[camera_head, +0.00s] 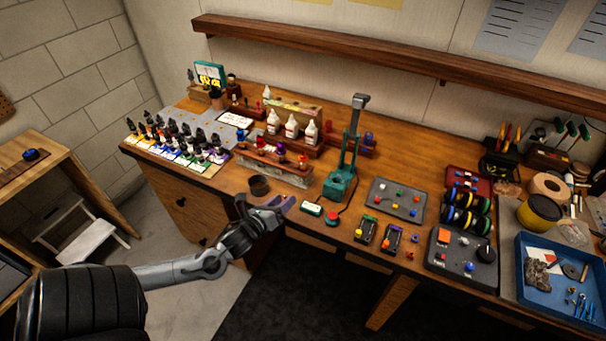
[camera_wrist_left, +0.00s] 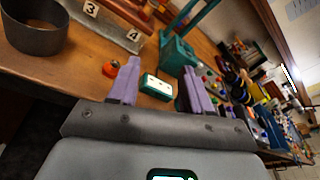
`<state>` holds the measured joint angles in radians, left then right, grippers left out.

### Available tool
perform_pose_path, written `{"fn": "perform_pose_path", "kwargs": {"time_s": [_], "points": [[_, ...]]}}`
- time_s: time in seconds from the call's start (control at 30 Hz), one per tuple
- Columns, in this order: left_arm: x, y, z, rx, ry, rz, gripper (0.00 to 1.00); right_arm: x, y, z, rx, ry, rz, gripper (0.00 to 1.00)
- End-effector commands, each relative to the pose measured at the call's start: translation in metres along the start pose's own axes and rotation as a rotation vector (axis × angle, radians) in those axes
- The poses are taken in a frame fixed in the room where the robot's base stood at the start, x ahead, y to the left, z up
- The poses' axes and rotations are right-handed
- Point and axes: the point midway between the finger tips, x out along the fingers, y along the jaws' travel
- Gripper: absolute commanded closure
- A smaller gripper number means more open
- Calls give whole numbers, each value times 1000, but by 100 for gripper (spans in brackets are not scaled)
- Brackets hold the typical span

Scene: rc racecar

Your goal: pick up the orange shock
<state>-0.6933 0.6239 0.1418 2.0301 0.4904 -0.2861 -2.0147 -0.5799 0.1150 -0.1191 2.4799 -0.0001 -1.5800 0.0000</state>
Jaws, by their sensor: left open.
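My left gripper (camera_head: 284,204) is open, with purple fingers, at the front edge of the bench. In the left wrist view the gripper (camera_wrist_left: 160,82) has nothing between its fingers. A small orange-red piece (camera_wrist_left: 112,67) lies on the bench just beyond the left finger, which partly hides it; its shape is too small to make out. I cannot tell which orange piece is the shock. My right gripper is not in view.
A dark round cup (camera_head: 259,185) stands left of the fingers. A green-and-white box (camera_head: 312,208) lies just right of them, with a green press (camera_head: 341,184) behind. Bottles (camera_head: 291,127) stand further back. A blue tray (camera_head: 535,285) lies far right.

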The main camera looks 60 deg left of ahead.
Motion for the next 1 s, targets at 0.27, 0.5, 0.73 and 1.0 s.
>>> {"fn": "perform_pose_path", "kwargs": {"time_s": [0.27,0.5,0.73,1.0], "points": [[61,54,46,437,-174,-117,51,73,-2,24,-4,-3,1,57],[74,48,39,505,-161,-158,51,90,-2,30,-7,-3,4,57],[97,45,40,504,-159,-157,51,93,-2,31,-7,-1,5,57],[121,40,42,502,-157,-156,51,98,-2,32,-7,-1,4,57]]}}
